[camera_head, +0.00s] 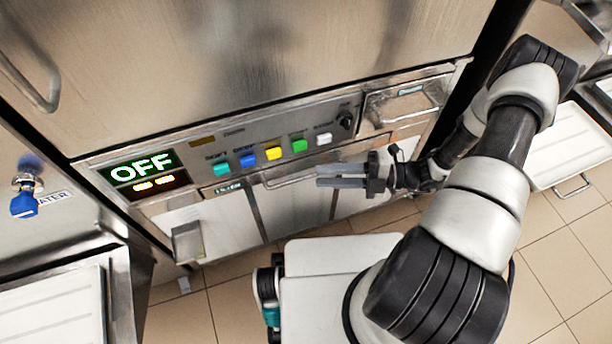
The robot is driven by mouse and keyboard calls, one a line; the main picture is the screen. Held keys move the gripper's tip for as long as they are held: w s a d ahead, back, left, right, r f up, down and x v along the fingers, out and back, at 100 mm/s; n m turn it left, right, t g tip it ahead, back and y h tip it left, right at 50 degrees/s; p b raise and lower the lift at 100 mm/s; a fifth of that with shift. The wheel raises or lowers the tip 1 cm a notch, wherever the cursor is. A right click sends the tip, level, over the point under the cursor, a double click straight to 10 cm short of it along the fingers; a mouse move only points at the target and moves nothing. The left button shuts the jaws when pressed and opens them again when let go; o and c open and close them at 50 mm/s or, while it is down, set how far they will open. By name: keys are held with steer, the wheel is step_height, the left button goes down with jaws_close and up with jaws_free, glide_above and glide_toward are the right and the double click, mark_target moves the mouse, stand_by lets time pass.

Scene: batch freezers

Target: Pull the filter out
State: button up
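The filter is not clearly identifiable by shape. A wide, low front with a bar handle (290,180) sits under the button panel, with a small label (228,188) at its left that is too small to read surely. My gripper (318,176) is in front of this front, at the right part of the handle, with its fingers pointing left. A narrow gap shows between the two grey fingers, and nothing is seen between them. The fingers overlap the handle's right end in the picture; I cannot tell whether they touch it.
A smaller handled drawer (405,103) is at the upper right of the machine. The display (142,168) reads OFF, beside several coloured buttons (273,153). A metal spout-like piece (187,242) juts out at lower left. A blue-handled water tap (24,204) is at far left. Tiled floor (545,250) is free at right.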

mark_target(306, 176)
steer(key=a, duration=0.5)
steer(key=shift+w+a+f+b, duration=0.25)
steer(key=shift+w+a+b, duration=0.05)
steer(key=shift+a, duration=0.05)
jaws_close()
